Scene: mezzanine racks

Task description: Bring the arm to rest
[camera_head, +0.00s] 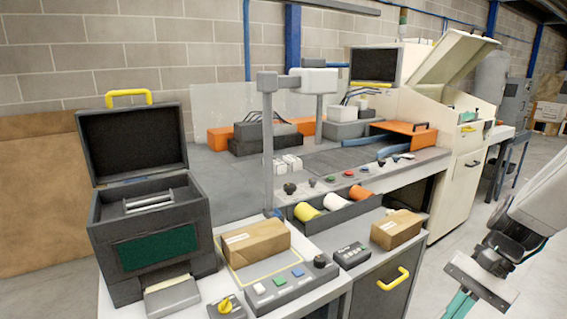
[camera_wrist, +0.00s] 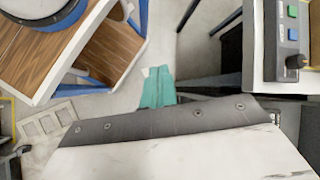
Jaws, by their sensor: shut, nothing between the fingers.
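My gripper (camera_wrist: 157,88) shows in the wrist view as two teal fingers close together, with nothing between them. In the head view the arm comes in from the right edge, and the teal fingers (camera_head: 459,305) point down at the bottom right, partly cut off by the frame. The gripper is over open floor, to the right of the workbench and apart from it. The upper arm is out of view.
The bench holds a dark open-lidded case (camera_head: 150,190), two cardboard boxes (camera_head: 255,242) and a button panel (camera_head: 285,285). A cream machine (camera_head: 455,165) stands behind. In the wrist view, a wood-topped blue-edged unit (camera_wrist: 85,65) is at upper left.

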